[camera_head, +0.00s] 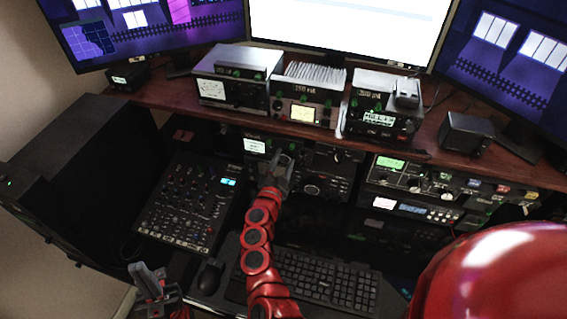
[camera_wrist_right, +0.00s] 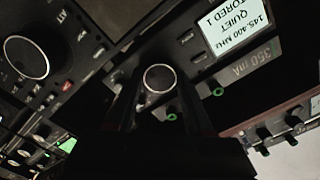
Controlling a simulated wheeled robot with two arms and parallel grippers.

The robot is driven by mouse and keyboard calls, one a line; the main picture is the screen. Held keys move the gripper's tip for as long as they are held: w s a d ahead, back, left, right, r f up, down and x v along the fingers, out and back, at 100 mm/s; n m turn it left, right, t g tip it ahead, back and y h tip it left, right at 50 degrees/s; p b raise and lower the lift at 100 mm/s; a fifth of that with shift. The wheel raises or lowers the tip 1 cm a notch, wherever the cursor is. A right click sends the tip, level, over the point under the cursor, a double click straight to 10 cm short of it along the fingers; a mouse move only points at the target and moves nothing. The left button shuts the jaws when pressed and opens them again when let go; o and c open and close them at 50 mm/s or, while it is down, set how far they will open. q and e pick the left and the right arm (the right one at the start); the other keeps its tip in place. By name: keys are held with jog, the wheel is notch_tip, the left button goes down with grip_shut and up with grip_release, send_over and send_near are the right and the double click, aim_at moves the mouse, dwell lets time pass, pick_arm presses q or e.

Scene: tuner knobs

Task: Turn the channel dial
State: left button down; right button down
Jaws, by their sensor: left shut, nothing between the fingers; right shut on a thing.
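The radio with the lit white display (camera_wrist_right: 240,22) sits in the lower rack. The display also shows in the head view (camera_head: 255,146). In the right wrist view its text appears upside down. The dial (camera_wrist_right: 159,78), a small round dark knob with a pale rim, sits beside that display. My right gripper (camera_head: 280,170) is at the radio's front, its fingers on both sides of the dial, shut on it. The gripper hides the dial in the head view. My left gripper (camera_head: 148,279) is shut and empty, low at the left, away from the radios.
A larger knob (camera_wrist_right: 26,57) is on a neighbouring unit. A mixer (camera_head: 187,203), a mouse (camera_head: 210,274) and a keyboard (camera_head: 325,279) lie on the desk. A wooden shelf (camera_head: 160,95) with more radios and monitors is above. Another radio stack (camera_head: 440,185) stands at right.

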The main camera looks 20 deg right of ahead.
dwell(0.3)
jog(key=c, duration=0.6)
grip_release()
jog(key=shift+s, duration=0.1)
jog(key=shift+s+a+f, duration=0.1)
jog(key=shift+s+a, duration=0.15)
jog(key=shift+a, duration=0.05)
jog(key=b+v, duration=0.3)
jog(key=v, duration=1.3)
jog(key=shift+s+a+b, duration=0.1)
jog(key=shift+s+b, duration=0.15)
jog(key=shift+b, duration=0.1)
